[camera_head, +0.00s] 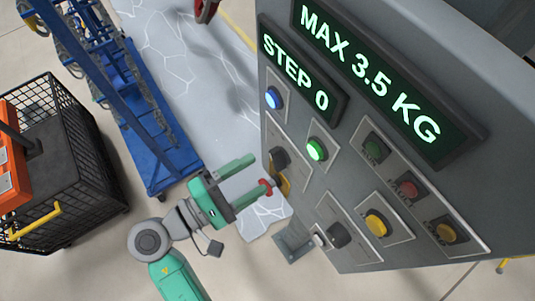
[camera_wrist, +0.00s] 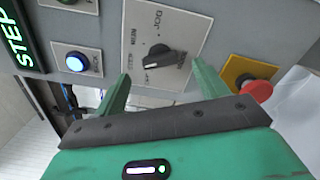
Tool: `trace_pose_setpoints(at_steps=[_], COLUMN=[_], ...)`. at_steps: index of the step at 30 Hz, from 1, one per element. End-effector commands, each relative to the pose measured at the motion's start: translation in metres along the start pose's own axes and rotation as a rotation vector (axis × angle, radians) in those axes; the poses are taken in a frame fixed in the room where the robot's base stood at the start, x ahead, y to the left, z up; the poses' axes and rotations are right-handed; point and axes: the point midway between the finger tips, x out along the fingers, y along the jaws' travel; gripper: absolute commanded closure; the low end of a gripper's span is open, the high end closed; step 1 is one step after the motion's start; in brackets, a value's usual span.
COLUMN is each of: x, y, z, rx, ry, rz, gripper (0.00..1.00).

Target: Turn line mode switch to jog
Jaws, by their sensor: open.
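The line mode switch is a black rotary knob (camera_wrist: 160,57) on a light label plate in the wrist view. Its plate has a word reading like "JOG" at the top edge and smaller, hard-to-read labels around the knob. The knob's pointing direction is hard to tell. In the head view the dark knob (camera_head: 278,158) sits low on the panel's left side. My gripper (camera_head: 261,173) is open and empty, just left of the panel. In the wrist view my gripper (camera_wrist: 160,72) has one finger on each side of the knob's line; the knob appears beyond the fingertips, with no clear contact.
A red emergency button (camera_wrist: 258,90) on a yellow plate is close to my right finger. A blue lit button (camera_wrist: 75,62) is left of the switch. The panel has a green lit button (camera_head: 316,149) and several others. A blue rack (camera_head: 150,130) and black crate (camera_head: 65,150) stand left.

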Motion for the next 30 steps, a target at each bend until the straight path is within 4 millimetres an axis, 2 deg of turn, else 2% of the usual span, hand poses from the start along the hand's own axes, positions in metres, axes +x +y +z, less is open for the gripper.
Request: trace_pose_setpoints(at_steps=[3, 9, 18, 19, 25, 26, 30], x=[0.024, 0.051, 0.056, 0.056, 0.056, 0.056, 0.056], y=[0.0, 0.0, 0.0, 0.0, 0.0, 0.0, 0.0], z=[0.001, 0.0, 0.0, 0.0, 0.0, 0.0, 0.0], rx=[0.0, 0.001, 0.002, 0.002, 0.002, 0.002, 0.006], ry=[-0.002, 0.001, 0.002, 0.002, 0.002, 0.002, 0.002], rz=[-0.002, -0.002, -0.001, -0.001, -0.001, -0.001, -0.001], gripper=[0.27, 0.27, 0.27, 0.29, 0.69, 0.72, 0.72])
